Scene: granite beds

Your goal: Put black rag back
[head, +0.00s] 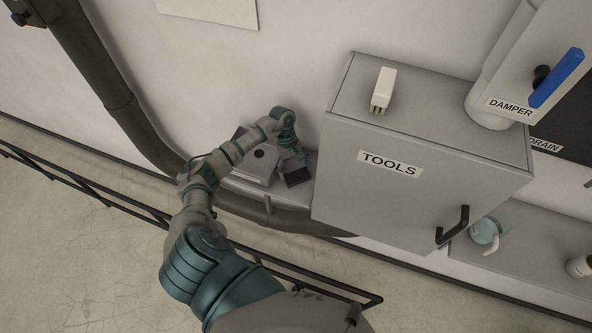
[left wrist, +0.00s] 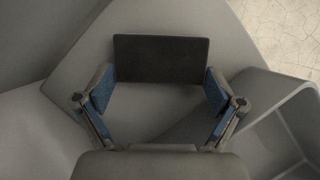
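The black rag (left wrist: 160,58) is a flat dark rectangle against a grey surface in the left wrist view. In the head view it shows as a small dark patch (head: 297,177) by the left side of the TOOLS cabinet (head: 420,185). My left gripper (left wrist: 161,78) has its two blue-padded fingers spread wide, with the rag between and just beyond the fingertips. Whether the fingertips touch the rag's edges is hard to tell. In the head view the left gripper (head: 292,157) is small, right above the rag. My right gripper is not in view.
A grey shelf (head: 268,193) with a grey box (head: 256,165) lies beneath my left forearm. A dark rail (head: 120,207) and thick pipe (head: 105,75) run nearby. A teal-and-white mug-like item (head: 487,231) sits at the right.

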